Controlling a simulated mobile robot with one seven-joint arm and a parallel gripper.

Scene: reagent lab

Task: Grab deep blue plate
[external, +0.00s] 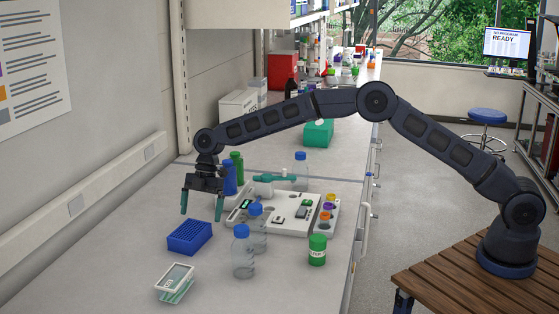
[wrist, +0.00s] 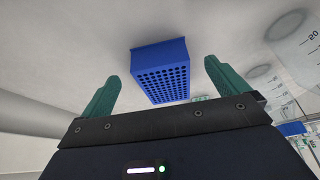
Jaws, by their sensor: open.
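The deep blue plate (external: 189,238) is a rectangular block with a grid of holes in its top. It sits on the grey bench, left of the clear bottles. In the wrist view the plate (wrist: 161,72) shows between and beyond the two fingers. My gripper (external: 201,203) is open and empty, with teal fingers pointing down. It is above the bench, just behind the plate in the external view, and apart from it. In the wrist view my gripper (wrist: 160,85) has its fingertips spread on either side of the plate.
Clear bottles with blue caps (external: 242,255) stand right of the plate. A small white device (external: 175,282) lies in front of it. A white instrument (external: 285,218), a green-labelled jar (external: 317,250) and blue and green bottles (external: 229,180) stand nearby. The bench left of the plate is clear.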

